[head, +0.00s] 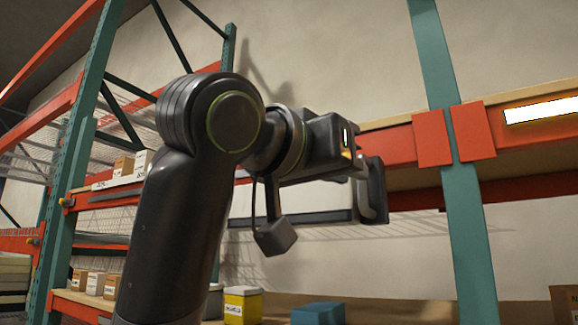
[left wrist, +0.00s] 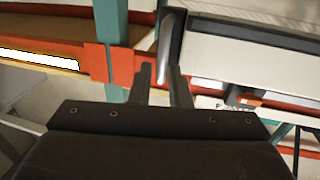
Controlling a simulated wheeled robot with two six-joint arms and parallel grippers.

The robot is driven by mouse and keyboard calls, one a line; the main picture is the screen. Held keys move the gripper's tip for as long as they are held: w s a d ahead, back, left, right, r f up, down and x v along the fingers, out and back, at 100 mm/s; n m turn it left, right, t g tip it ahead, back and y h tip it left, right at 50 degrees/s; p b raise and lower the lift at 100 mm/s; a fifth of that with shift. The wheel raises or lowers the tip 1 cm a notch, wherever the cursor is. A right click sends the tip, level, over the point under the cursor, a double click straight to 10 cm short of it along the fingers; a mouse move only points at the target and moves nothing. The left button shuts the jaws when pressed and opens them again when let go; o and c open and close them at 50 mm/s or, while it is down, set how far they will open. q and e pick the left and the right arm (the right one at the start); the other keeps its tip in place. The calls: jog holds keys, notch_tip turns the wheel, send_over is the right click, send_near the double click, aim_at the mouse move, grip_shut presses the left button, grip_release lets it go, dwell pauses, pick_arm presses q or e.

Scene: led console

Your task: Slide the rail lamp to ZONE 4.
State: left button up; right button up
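The rail lamp (head: 318,198) is a long pale housing with a dark end cap and a curved grey handle (head: 366,198). It hangs in front of the orange rack beam, partly hidden behind my left arm. In the left wrist view its pale face (left wrist: 255,50) fills the upper right, and the silver handle (left wrist: 166,50) hangs at its left end. My left gripper (head: 356,168) is at that end. Its two fingers (left wrist: 161,75) stand apart on either side of the handle's lower part. Whether they touch it is unclear. No ZONE 4 marking is readable. My right gripper is out of view.
A green upright (head: 465,220) crosses the orange beam (head: 400,145) to the right. A lit white strip (head: 542,110) sits beyond it. A small orange piece (left wrist: 248,98) is beside a partly hidden label in the wrist view. Boxes, including a yellow one (head: 243,306), are below.

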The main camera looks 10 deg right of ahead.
pick_arm(q)
jog(key=b+v, duration=0.3)
jog(key=v, duration=0.9)
